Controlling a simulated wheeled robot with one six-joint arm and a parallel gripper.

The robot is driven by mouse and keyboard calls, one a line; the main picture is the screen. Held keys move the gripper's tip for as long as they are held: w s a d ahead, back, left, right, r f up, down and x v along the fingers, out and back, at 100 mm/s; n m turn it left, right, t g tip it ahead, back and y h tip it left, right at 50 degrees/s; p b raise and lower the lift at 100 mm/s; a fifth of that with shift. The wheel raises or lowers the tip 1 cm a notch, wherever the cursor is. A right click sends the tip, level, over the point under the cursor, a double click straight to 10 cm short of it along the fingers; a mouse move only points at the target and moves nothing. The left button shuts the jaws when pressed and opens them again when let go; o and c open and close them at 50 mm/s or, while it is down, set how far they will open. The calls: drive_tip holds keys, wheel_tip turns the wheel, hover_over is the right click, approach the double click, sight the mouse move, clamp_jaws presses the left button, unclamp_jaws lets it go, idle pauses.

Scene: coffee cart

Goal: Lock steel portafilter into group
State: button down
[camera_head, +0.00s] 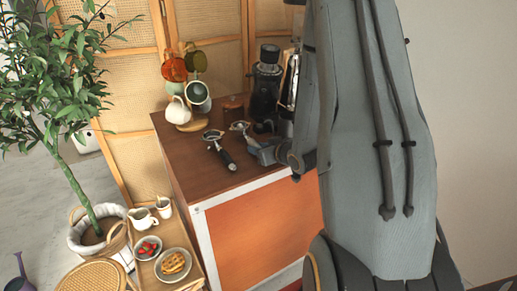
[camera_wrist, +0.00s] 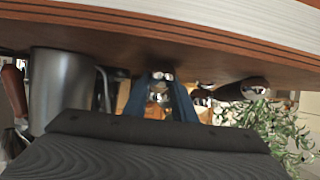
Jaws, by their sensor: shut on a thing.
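My gripper (camera_head: 256,148) is low over the cart's counter, coming in from the right. It is shut on a steel portafilter, whose round metal head (camera_head: 240,127) sticks out beyond the jaws; its handle is mostly hidden. In the wrist view the two blue fingers (camera_wrist: 166,98) stand on either side of a small shiny metal part (camera_wrist: 160,80). A second portafilter (camera_head: 227,160) with a black handle lies on the counter to the left. A tall machine with a metal side (camera_head: 290,80) is mostly hidden behind my arm, and I cannot make out the group.
A black grinder (camera_head: 266,82) stands at the counter's back. A mug tree with cups (camera_head: 198,96) stands at the back left. A steel pitcher (camera_wrist: 62,92) shows at left in the wrist view. The counter's front left (camera_head: 200,180) is clear.

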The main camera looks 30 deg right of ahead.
drive_tip(key=shift+r, duration=0.15)
drive_tip(key=shift+r+p, duration=1.95)
drive_tip(key=shift+r, duration=0.45)
